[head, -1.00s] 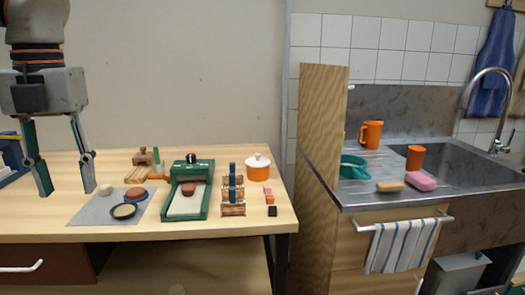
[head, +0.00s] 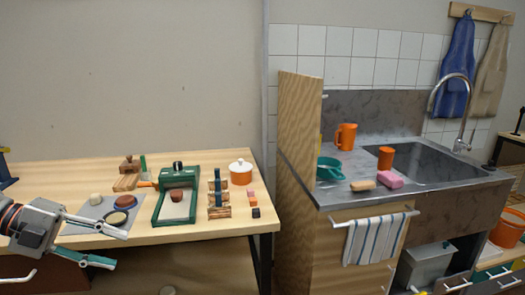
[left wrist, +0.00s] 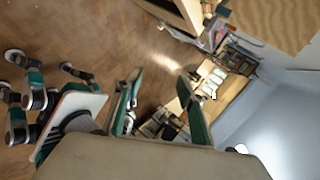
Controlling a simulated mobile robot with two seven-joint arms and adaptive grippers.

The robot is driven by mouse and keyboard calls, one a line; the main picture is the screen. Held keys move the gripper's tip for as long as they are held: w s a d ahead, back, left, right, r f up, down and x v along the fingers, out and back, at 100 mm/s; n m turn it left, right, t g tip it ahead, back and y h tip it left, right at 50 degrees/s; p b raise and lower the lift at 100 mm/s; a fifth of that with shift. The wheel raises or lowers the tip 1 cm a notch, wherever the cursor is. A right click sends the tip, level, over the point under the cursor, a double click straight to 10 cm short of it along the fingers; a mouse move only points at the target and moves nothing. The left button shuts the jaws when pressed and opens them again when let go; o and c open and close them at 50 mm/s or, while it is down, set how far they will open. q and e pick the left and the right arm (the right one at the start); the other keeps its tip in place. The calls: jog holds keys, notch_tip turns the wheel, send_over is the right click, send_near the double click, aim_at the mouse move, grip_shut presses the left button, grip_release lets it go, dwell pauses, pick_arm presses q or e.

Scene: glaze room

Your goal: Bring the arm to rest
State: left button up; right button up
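My left gripper (head: 120,250) is at the lower left of the head view, in front of the workbench's front edge. Its two fingers point right and are spread apart with nothing between them. In the left wrist view its fingers (left wrist: 160,88) also stand apart, with the wooden floor and distant furniture behind them. My right gripper does not show in the head view, and I cannot make it out in the left wrist view.
The workbench (head: 215,230) carries a grey mat (head: 80,229), a green-framed tray (head: 157,211), an orange pot with white lid (head: 240,175) and small blocks. A wooden panel (head: 297,150) separates it from the sink counter (head: 335,197). Bare wall is behind the bench.

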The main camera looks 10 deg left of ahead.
pick_arm(q)
jog(key=s+d+f+n+t+y+p, duration=0.2)
jog(key=f+n+t, duration=0.3)
jog(key=f+n, duration=0.45)
jog(key=s+d+f+n+t+y+p, duration=0.25)
jog(key=f+n+t, duration=0.35)
jog(key=f, duration=0.7)
jog(key=s+d+f+n+g+y+p, duration=0.1)
jog(key=s+d+f+n+g+y, duration=0.2)
jog(key=s+d+f+n, duration=0.6)
jog(key=s+d+f+g, duration=0.2)
jog(key=s+d+f, duration=0.1)
jog(key=s+d, duration=0.1)
jog(key=shift+s+d+f+y+p, duration=0.15)
jog(key=shift+s+d+y+p, duration=0.15)
jog(key=shift+d+y+p, duration=0.15)
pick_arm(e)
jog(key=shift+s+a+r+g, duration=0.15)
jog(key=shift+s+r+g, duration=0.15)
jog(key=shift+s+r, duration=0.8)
